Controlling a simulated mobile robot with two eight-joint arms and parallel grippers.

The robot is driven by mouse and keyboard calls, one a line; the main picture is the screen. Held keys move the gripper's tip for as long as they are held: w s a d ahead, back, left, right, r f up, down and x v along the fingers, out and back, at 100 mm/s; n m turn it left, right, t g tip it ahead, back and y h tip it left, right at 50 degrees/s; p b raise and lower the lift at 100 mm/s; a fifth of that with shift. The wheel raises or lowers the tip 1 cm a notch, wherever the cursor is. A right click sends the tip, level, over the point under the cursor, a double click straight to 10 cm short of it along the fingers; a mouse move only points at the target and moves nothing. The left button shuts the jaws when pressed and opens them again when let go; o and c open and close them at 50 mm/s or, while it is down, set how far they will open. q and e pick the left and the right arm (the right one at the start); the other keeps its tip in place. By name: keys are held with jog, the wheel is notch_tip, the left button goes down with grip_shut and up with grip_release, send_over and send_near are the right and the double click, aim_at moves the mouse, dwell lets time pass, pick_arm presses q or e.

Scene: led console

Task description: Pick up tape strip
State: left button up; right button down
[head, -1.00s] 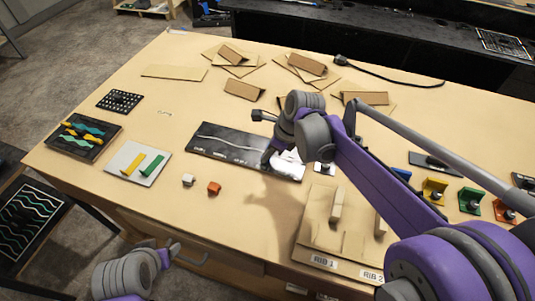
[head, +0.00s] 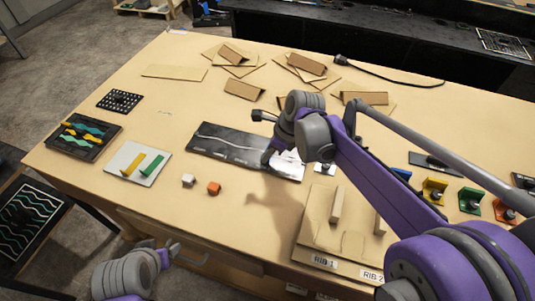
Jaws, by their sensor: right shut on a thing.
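My right gripper (head: 268,158) reaches down to the right half of a long black panel (head: 225,142) in the middle of the table. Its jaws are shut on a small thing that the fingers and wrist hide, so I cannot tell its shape. I cannot make out a separate tape strip. The panel carries a thin pale wavy line, and a white patch (head: 292,165) shows beside the gripper.
A rib board (head: 325,245) stands at front right. Cardboard pieces (head: 243,90) lie behind. Coloured brackets (head: 470,200) stand at right. The front left table is clear.

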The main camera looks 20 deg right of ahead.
jog(key=shift+r, duration=0.1)
dwell(0.4)
pick_arm(q)
jog(key=r, duration=0.1)
jog(key=w+r+p, duration=0.1)
jog(key=r+p, duration=0.1)
jog(key=shift+w+r, duration=0.15)
jog(key=shift+w, duration=0.2)
pick_arm(e)
notch_tip(320, 180, up, 14)
dwell(0.4)
